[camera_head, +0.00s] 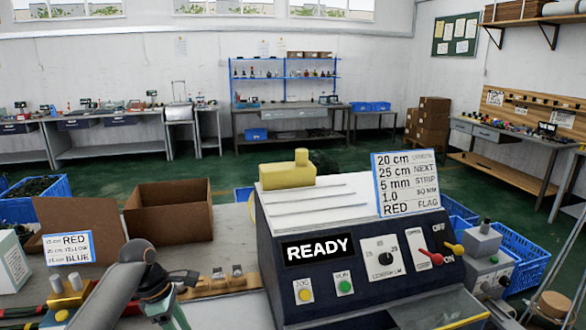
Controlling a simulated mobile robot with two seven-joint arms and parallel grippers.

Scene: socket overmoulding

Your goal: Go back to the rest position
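My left arm comes in from the lower left, and its gripper (182,280) is a small dark shape near a wooden block holder (225,284). Its fingers are too small and overlapped to tell if they are open or shut. My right gripper is not in view. A dark blue machine (365,255) stands on the bench at the centre right. Its display (318,249) reads READY, and a yellow block (288,174) sits on its white top.
An open cardboard box (168,211) stands behind my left arm. A card (68,248) listing RED, YELLOW and BLUE stands at the left. A smaller machine (482,247) and a blue crate (525,262) are at the right. Light bench surface (225,312) shows at the front.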

